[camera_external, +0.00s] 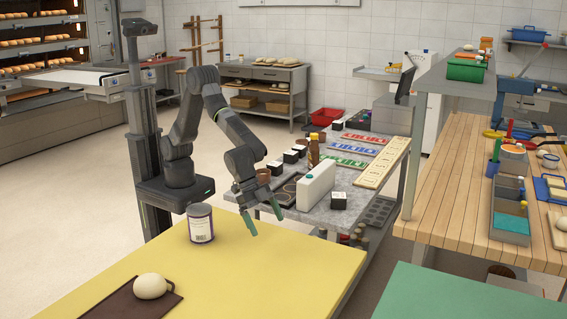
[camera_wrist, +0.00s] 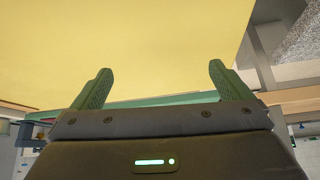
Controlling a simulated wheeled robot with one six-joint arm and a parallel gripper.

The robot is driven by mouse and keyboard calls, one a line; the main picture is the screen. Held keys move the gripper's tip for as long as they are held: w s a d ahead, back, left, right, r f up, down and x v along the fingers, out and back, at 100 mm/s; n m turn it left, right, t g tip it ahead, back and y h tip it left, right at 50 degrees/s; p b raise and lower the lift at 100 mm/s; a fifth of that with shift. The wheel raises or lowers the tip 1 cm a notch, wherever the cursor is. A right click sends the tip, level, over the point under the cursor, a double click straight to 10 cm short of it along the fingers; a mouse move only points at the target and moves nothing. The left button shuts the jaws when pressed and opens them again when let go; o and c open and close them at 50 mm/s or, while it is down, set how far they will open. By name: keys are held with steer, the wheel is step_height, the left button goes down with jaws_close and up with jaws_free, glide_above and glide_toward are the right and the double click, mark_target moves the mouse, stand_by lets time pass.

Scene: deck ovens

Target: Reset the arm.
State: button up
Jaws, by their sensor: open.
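My gripper (camera_external: 263,222) hangs from my bent arm over the right back part of the yellow table (camera_external: 265,275), with its green fingers pointing down. In the wrist view, my gripper (camera_wrist: 160,85) has its two green fingers wide apart. Nothing is between them, and the yellow tabletop (camera_wrist: 110,40) fills most of the view beyond. I cannot tell the exact height of the fingertips above the table.
A tin can (camera_external: 200,224) stands left of my gripper on the yellow table. A dough ball (camera_external: 149,287) sits on a brown board (camera_external: 118,306) at front left. The yellow table's middle is clear.

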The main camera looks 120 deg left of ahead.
steer(key=shift+f, duration=2.8)
